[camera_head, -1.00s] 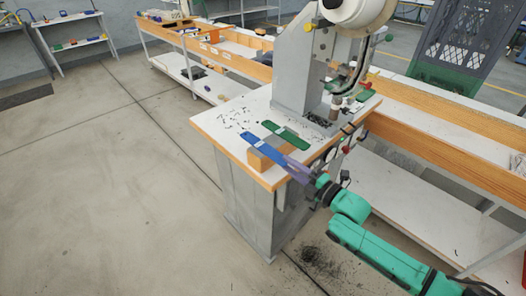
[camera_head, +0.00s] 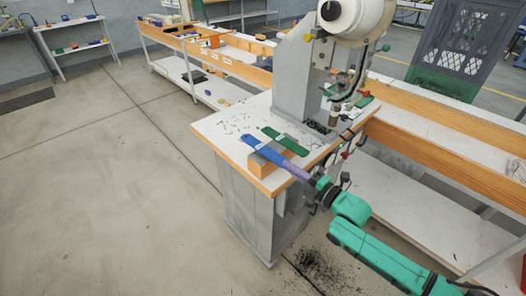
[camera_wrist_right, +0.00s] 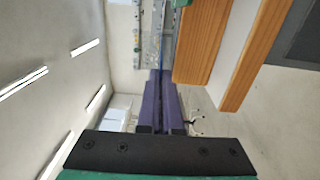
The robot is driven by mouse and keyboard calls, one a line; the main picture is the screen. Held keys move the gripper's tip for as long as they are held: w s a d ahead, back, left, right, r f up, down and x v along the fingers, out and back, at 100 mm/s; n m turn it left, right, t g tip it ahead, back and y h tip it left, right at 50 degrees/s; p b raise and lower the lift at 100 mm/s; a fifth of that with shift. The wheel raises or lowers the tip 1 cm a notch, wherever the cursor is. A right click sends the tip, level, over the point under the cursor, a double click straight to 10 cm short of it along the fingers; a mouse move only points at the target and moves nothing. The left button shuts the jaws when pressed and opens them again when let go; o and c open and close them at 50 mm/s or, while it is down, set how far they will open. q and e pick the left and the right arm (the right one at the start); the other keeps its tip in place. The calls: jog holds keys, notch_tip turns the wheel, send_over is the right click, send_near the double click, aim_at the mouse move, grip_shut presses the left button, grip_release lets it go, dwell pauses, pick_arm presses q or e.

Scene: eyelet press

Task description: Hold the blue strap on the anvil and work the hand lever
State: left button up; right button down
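The blue strap (camera_head: 262,149) lies over a small wooden block (camera_head: 258,166) at the front of the press table. My right gripper (camera_head: 291,167), with purple fingers, is shut on the strap's near right end. In the right wrist view the fingers (camera_wrist_right: 161,88) are close together with the thin blue strap edge between them. The press (camera_head: 298,80) stands behind, its ram (camera_head: 335,112) above the anvil area, which is partly hidden. A dark-knobbed rod (camera_head: 386,48) at the press head's right may be the hand lever. My left gripper is out of view.
A green strap (camera_head: 286,141) lies just behind the blue one. Small dark bits are scattered on the white table top (camera_head: 228,124). A wood-edged bench (camera_head: 440,130) runs off to the right.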

jog(key=p+v, duration=0.4)
jog(key=v, duration=0.5)
jog(key=shift+p, duration=0.3)
